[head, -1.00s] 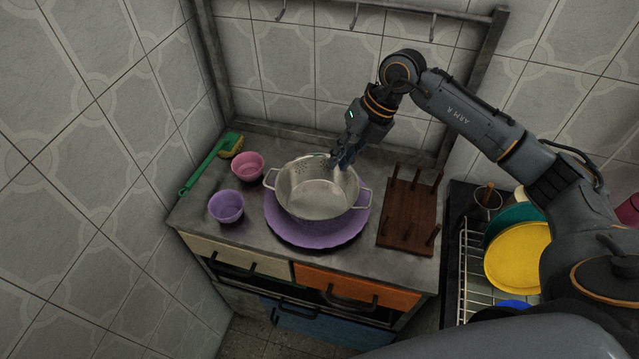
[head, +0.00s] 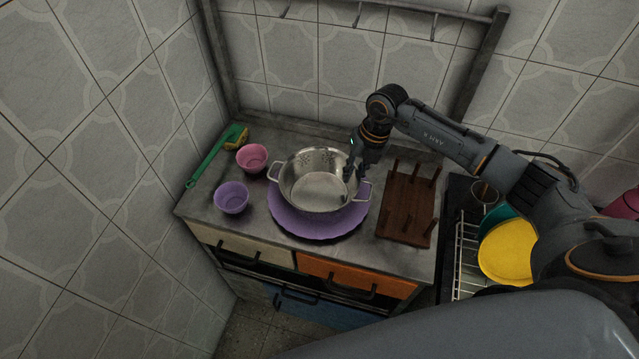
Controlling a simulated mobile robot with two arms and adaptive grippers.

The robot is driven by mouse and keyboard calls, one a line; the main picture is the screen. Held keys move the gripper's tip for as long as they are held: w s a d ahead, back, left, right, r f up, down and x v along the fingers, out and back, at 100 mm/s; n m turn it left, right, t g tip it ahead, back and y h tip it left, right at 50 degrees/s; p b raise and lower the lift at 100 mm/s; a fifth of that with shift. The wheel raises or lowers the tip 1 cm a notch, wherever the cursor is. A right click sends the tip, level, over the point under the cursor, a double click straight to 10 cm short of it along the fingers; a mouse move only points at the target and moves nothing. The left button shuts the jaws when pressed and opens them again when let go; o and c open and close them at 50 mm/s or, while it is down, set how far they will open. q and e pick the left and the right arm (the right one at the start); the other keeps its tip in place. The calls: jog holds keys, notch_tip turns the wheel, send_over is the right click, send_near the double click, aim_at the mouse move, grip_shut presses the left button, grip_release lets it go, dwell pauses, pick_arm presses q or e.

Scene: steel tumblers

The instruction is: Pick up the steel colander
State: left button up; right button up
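The steel colander (head: 312,198) stands upright on a purple scalloped plate (head: 316,230) on the counter. It has a loop handle at its left and one at its right, and small holes show in its back wall. My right gripper (head: 351,184) points down at the colander's right rim, close to the right handle. Its fingers overlap the rim in the head view, and I cannot tell whether they touch or grip it. The fingers are small and dark, so their opening is unclear. My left gripper is not in view.
A purple bowl (head: 231,197), a pink bowl (head: 252,157) and a green brush (head: 213,157) lie left of the colander. A dark wooden pegged rack (head: 408,207) stands close at its right. Farther right, a wire rack (head: 465,262) and yellow plate (head: 508,250) sit under my arm.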

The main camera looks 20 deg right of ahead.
jog(key=shift+x, duration=1.5)
grip_shut()
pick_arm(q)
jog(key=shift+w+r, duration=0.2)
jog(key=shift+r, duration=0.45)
pick_arm(e)
jog(key=shift+w+r, duration=0.1)
jog(key=shift+r, duration=0.35)
jog(key=b+v, duration=0.2)
jog(key=shift+a+r, duration=0.1)
jog(key=shift+r, duration=0.2)
pick_arm(q)
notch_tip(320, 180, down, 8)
jog(key=b, duration=0.5)
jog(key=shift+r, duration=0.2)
pick_arm(e)
jog(key=s+d+r, duration=0.5)
jog(key=s+r, duration=0.4)
jog(key=s, duration=0.4)
jog(key=shift+r, duration=0.35)
